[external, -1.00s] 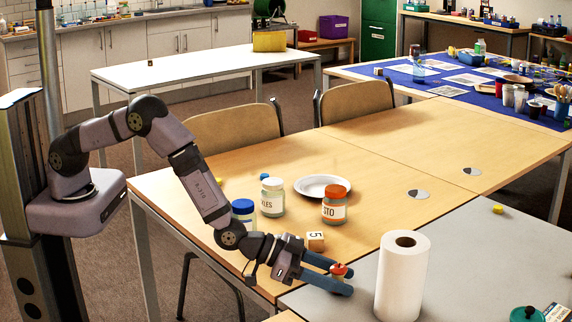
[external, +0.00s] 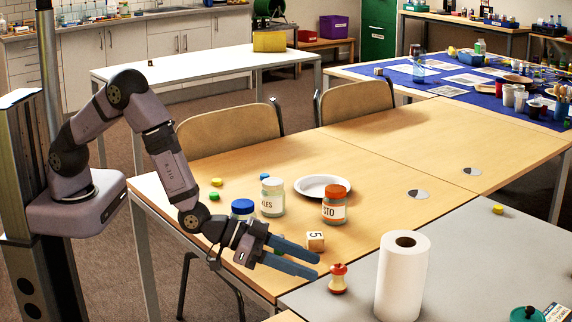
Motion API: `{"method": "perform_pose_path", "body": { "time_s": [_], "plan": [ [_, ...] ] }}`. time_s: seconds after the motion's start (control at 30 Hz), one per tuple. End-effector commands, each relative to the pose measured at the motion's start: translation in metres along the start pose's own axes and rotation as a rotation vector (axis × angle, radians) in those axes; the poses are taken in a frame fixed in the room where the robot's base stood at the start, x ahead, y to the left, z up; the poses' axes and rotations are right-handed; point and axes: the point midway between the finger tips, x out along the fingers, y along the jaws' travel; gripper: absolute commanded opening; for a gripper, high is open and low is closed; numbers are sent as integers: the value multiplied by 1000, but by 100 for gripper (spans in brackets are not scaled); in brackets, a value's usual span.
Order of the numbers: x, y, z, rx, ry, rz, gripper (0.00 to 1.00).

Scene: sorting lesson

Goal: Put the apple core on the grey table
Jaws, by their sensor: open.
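The apple core (external: 338,279), red at its ends with a pale middle, stands upright on the grey table (external: 456,270), close to that table's left edge and left of the paper towel roll. My gripper (external: 318,266) is open and empty. Its blue fingers point right, over the front edge of the wooden table, with their tips a little left of the apple core and apart from it.
A paper towel roll (external: 402,277) stands right of the apple core. A numbered wooden cube (external: 316,241), jars with orange (external: 336,204), white (external: 272,197) and blue lids (external: 243,208), and a white plate (external: 323,187) are on the wooden table (external: 385,165). The grey table's middle is clear.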

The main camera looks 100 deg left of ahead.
Motion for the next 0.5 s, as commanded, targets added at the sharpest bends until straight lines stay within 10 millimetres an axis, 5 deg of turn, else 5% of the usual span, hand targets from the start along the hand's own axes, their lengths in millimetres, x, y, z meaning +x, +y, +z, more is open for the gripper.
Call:
{"method": "perform_pose_path", "body": {
  "time_s": [0.2, 0.5],
  "plan": [
    [-26, 1, 0, 1, 1, 1, 43],
    [-38, 0, 0, 0, 0, -1, 43]
  ]
}}
